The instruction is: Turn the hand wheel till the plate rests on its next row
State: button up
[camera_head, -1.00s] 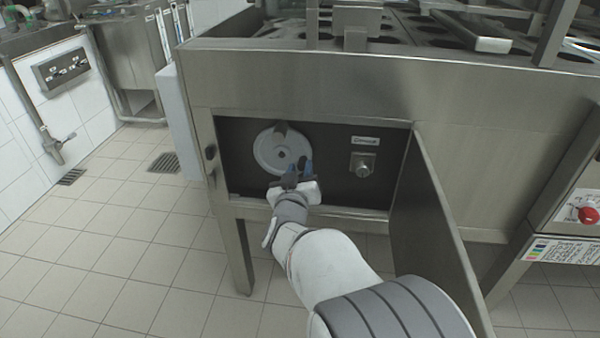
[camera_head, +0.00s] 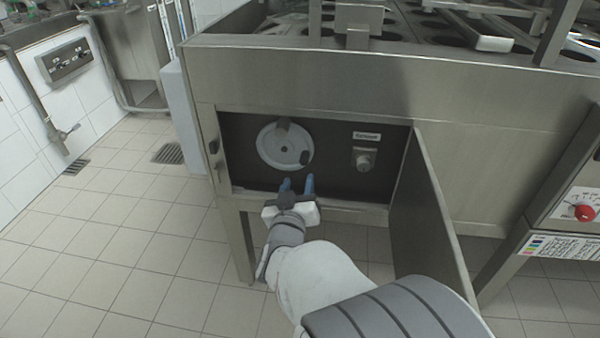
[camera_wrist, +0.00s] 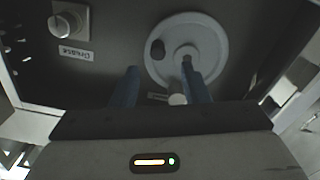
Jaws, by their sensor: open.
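The hand wheel (camera_head: 285,147) is a grey disc in a dark recess in the machine's front. A dark handle (camera_head: 305,157) stands at its lower right, and a dark piece (camera_head: 282,125) overlaps its top edge. My gripper (camera_head: 298,184) is open and empty below the wheel, with its blue fingers pointing towards the recess. In the wrist view, which is upside down, the wheel (camera_wrist: 203,35) and its dark handle (camera_wrist: 157,49) lie beyond the fingers (camera_wrist: 160,87), apart from them. One finger hides part of the wheel. I cannot tell the plate's row.
A round knob (camera_head: 364,159) with a small label is right of the wheel. The open door (camera_head: 425,215) hangs at the recess's right side. The machine's top (camera_head: 430,30) has several round holes. A red knob (camera_head: 584,212) is at the far right. The tiled floor at left is clear.

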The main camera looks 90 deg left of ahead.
jog(key=shift+d, duration=0.2)
jog(key=shift+c, duration=0.2)
jog(key=shift+s+r, duration=0.1)
jog(key=shift+r, duration=0.05)
jog(key=shift+c, duration=0.8)
jog(key=d+r+m+p, duration=0.1)
jog(key=r+p, duration=0.1)
jog(key=p, duration=0.2)
jog(key=d+r+m+p, duration=0.1)
jog(key=r+p, duration=0.1)
jog(key=p, duration=0.2)
jog(key=d+r+p, duration=0.1)
jog(key=r+p, duration=0.2)
jog(key=p, duration=0.1)
jog(key=shift+s+d+m+h, duration=0.25)
jog(key=shift+s+m+h, duration=0.05)
jog(key=shift+m, duration=0.1)
grip_shut()
send_near(306, 146)
jog(key=shift+m, duration=0.4)
jog(key=a+r, duration=0.1)
jog(key=a, duration=0.1)
jog(key=w+a+r, duration=0.1)
jog(key=a+r, duration=0.1)
jog(key=shift+r, duration=0.1)
notch_tip(306, 146, down, 2)
jog(key=shift+f, duration=0.2)
jog(key=shift+a+f+b, duration=0.15)
jog(key=shift+f+b, duration=0.2)
jog(key=shift+f, duration=0.15)
